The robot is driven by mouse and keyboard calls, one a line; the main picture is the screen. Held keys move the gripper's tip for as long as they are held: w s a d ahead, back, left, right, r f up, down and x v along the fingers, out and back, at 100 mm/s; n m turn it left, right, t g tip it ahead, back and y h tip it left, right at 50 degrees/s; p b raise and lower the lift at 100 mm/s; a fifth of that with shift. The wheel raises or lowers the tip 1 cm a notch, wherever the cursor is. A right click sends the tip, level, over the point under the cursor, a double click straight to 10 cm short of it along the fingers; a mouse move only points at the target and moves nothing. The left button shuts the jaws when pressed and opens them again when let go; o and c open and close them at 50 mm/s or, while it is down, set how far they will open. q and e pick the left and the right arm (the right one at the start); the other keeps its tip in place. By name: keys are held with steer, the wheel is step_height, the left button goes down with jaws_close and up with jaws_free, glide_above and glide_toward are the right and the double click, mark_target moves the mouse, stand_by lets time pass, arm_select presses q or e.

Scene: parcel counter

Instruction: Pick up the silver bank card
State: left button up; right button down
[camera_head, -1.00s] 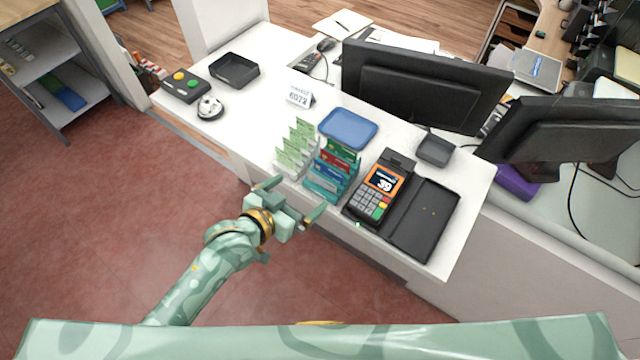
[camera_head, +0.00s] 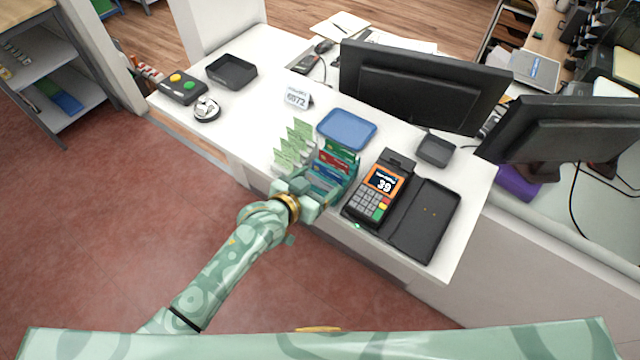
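A card rack (camera_head: 352,172) stands at the counter's front edge with bank cards in tiers: a green one (camera_head: 341,149), a red one (camera_head: 335,160) and a blue one (camera_head: 331,172). A greyish strip low at the front may be the silver card, but my gripper partly covers it and I cannot tell for sure. My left gripper (camera_head: 322,182) is at the front of this rack, its fingers apart on either side of the front cards. I see no card clamped between them. My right gripper is not in view.
A stand of pale green slips (camera_head: 294,146) is close on the left. A blue tray (camera_head: 347,129) lies behind. Two monitors (camera_head: 424,84) stand at the back right.

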arm_select(q)
steer(key=shift+c, duration=0.7)
